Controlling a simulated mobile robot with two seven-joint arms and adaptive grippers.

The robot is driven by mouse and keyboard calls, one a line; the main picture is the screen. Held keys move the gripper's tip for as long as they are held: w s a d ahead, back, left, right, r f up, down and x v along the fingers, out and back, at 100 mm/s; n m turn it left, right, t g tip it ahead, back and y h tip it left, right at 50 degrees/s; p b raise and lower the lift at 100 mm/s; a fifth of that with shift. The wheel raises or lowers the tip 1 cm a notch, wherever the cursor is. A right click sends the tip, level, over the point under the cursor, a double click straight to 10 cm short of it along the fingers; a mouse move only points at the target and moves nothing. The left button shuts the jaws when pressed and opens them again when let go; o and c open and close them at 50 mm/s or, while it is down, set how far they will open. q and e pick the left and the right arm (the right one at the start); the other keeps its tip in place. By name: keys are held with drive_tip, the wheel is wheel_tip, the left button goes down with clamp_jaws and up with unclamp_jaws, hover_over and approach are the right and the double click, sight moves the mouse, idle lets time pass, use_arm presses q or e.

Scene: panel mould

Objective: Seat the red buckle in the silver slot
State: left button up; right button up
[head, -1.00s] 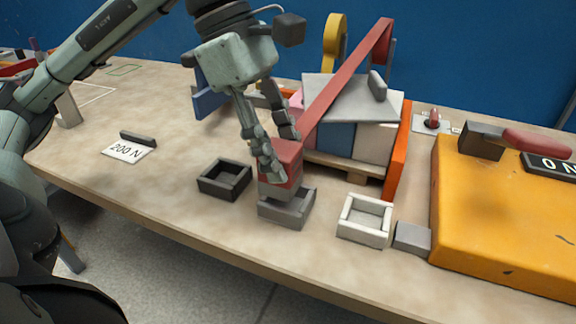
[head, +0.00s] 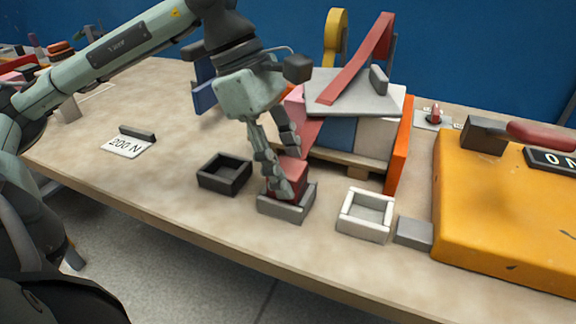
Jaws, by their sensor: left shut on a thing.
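The red buckle (head: 297,177) is a block on the end of a red strap (head: 360,62). My left gripper (head: 283,172) is shut on it, with the fingers pointing down. The silver slot (head: 286,209) is an open grey box, the middle one of three at the front of the table. The buckle's lower part is inside the silver slot's walls. The slot's near wall and my fingers hide its bottom, so I cannot tell whether it touches the floor of the slot. My right gripper is not in view.
A black slot (head: 224,176) stands left of the silver one and a white slot (head: 365,214) right of it. Behind is a stack of boxes under a grey plate (head: 350,95), with an orange panel (head: 400,145) at its side. A yellow block (head: 500,215) fills the right.

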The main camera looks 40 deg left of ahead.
use_arm(q)
drive_tip(key=o, duration=1.1)
drive_tip(key=shift+o, duration=0.6)
drive_tip(key=shift+r, duration=0.2)
drive_tip(key=shift+a+r+p, duration=0.15)
drive_tip(key=shift+r+p, duration=0.15)
drive_tip(key=shift+r, duration=0.05)
drive_tip(key=v, duration=0.5)
drive_tip(key=shift+r, duration=0.25)
drive_tip(key=p+v, duration=0.1)
drive_tip(key=v, duration=0.4)
drive_tip(key=shift+a+r, duration=0.25)
drive_tip(key=shift+r, duration=0.1)
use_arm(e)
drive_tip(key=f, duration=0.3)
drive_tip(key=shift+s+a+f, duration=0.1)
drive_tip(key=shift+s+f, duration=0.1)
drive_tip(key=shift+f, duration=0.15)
